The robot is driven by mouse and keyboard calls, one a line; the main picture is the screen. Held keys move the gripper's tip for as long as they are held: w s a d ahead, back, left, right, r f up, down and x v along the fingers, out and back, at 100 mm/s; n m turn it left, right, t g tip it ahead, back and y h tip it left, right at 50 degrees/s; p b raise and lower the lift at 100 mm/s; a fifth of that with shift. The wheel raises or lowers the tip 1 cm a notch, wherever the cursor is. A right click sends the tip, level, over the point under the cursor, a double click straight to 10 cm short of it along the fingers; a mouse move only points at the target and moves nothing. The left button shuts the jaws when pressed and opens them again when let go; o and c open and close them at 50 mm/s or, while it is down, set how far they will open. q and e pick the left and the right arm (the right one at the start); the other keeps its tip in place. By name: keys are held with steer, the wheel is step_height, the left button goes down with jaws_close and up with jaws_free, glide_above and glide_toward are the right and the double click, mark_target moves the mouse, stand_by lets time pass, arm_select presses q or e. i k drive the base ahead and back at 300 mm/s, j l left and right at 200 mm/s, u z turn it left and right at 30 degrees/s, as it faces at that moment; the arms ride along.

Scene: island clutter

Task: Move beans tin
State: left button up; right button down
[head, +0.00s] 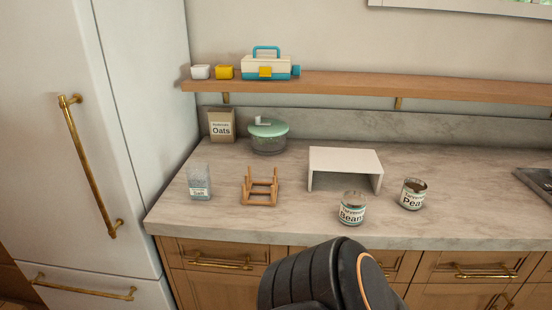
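The beans tin (351,208) stands upright on the counter near its front edge, its label facing me. It is in front of the right part of a small white riser (345,158) and hides part of that riser's open underside. A similar peas tin (413,194) stands to its right, a little farther back, with a clear gap between them. A black rounded part of my own body shows at the bottom centre, below the counter edge. Neither of my grippers is in the head view.
On the counter (450,220) are a salt container (199,182), a small wooden rack (260,188), an oats package (221,125) and a green-lidded container (268,136). A wooden shelf (350,84) runs above. A sink edge (538,183) is at far right. The counter's front right is clear.

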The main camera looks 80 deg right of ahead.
mark_target(353, 205)
steer(key=z, duration=3.05)
